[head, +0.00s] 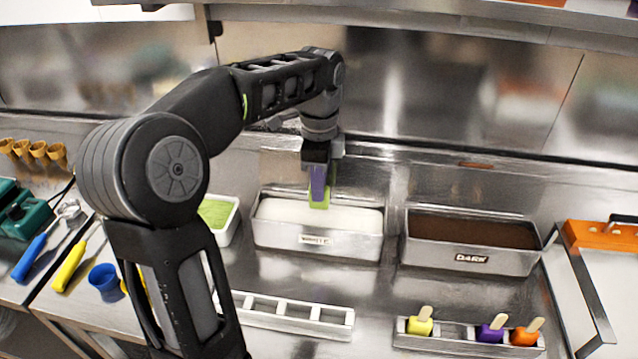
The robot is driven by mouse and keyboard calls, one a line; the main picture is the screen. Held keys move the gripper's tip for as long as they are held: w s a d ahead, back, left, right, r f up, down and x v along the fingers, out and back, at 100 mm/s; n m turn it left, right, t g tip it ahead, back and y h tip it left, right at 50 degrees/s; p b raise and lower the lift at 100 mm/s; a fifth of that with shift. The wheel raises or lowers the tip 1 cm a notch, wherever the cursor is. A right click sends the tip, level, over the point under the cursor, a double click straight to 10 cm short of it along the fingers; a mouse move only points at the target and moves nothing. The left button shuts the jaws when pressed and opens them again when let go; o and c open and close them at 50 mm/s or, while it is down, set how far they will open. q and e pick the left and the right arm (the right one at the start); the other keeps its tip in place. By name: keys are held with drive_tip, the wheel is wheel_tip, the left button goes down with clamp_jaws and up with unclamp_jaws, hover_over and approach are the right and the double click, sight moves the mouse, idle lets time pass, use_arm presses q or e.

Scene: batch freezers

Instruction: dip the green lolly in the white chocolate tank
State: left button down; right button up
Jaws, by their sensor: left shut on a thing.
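The green lolly (320,204) hangs below my left gripper (319,180), which is shut on it and points down. A purple-grey finger covers much of the lolly. The white chocolate tank (317,240) is a steel tub with a "WHITE" label, filled with smooth white liquid. My right gripper is not in view.
The dark chocolate tank (470,259) stands to the right. An empty slotted rack (290,315) lies in front. A second rack (455,340) at right holds yellow (420,323), purple (491,330) and orange (526,332) lollies. A green-filled tub (222,228) stands left of the white tank.

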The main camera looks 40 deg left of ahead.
sight(319, 208)
use_arm(q)
drive_tip(key=shift+f+b, duration=2.6)
drive_tip(key=shift+f, duration=1.3)
drive_tip(key=shift+r+p, duration=0.45)
drive_tip(key=shift+p, duration=0.05)
drive_tip(key=shift+r+p, duration=2.1)
drive_tip(key=shift+r, duration=0.35)
drive_tip(key=shift+r+p, duration=0.85)
drive_tip(key=shift+r, duration=0.2)
